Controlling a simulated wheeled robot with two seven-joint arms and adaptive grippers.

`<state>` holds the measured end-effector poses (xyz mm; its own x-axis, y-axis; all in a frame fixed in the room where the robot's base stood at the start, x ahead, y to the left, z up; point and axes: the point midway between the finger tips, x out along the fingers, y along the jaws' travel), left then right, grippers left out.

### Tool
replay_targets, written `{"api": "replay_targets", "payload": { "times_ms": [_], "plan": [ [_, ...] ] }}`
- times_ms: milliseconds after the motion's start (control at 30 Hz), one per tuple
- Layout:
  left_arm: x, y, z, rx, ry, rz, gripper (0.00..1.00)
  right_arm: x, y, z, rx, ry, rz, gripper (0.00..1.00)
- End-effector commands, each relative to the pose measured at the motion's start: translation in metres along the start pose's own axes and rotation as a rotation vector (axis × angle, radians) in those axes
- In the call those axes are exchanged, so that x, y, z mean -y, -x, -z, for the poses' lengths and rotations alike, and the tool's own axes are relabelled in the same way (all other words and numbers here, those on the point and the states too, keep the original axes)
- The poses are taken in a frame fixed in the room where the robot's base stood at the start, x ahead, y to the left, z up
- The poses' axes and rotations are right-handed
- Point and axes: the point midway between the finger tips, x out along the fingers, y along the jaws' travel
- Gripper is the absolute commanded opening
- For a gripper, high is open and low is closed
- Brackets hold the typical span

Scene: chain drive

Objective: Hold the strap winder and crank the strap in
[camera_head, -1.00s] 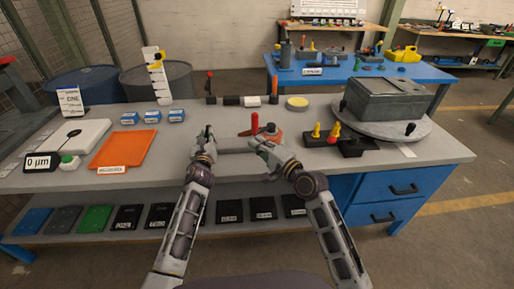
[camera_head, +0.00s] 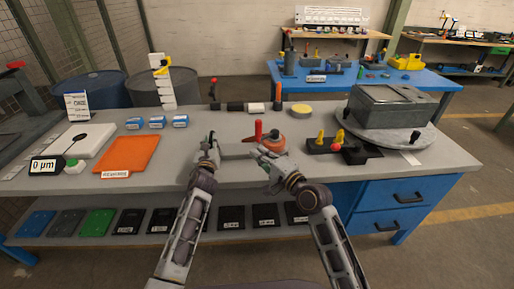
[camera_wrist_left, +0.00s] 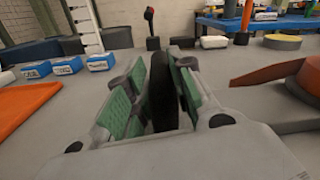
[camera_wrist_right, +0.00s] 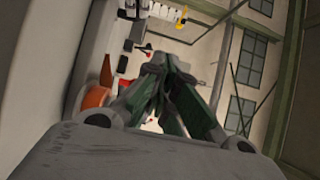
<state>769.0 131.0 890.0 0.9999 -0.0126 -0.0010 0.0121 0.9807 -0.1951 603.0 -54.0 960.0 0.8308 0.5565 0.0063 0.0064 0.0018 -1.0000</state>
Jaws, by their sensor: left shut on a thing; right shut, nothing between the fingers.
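The strap winder looks like the orange-brown round body (camera_head: 272,142) with an upright red handle (camera_head: 258,130), near the front middle of the table. It also shows at the right of the left wrist view (camera_wrist_left: 306,80), with a flat orange arm pointing left. My left gripper (camera_head: 210,145) stands left of it, shut on a black upright piece (camera_wrist_left: 162,90). What that piece belongs to is unclear. My right gripper (camera_head: 259,154) is shut and empty, just in front of the winder; whether it touches is unclear. The strap cannot be made out.
A black block with yellow and red knobs (camera_head: 336,148) lies to the right, before a turntable with a grey box (camera_head: 392,106). An orange mat (camera_head: 127,155) lies left. Black and white blocks (camera_head: 235,107) line the back. Clear tabletop lies between the mat and my left gripper.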

Motion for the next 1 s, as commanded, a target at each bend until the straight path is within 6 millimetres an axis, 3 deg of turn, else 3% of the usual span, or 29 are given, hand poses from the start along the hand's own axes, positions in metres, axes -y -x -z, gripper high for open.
{"api": "replay_targets", "payload": {
  "times_ms": [367,1000],
  "plan": [
    [0.001,-0.001,-0.004,0.007,0.005,0.003,0.00,0.001,0.005,0.018,-0.009,0.065,-0.016,0.00],
    [0.001,-0.001,-0.004,0.006,0.005,0.003,0.00,-0.005,0.040,0.118,-0.024,0.161,-0.082,0.00]
  ]
}}
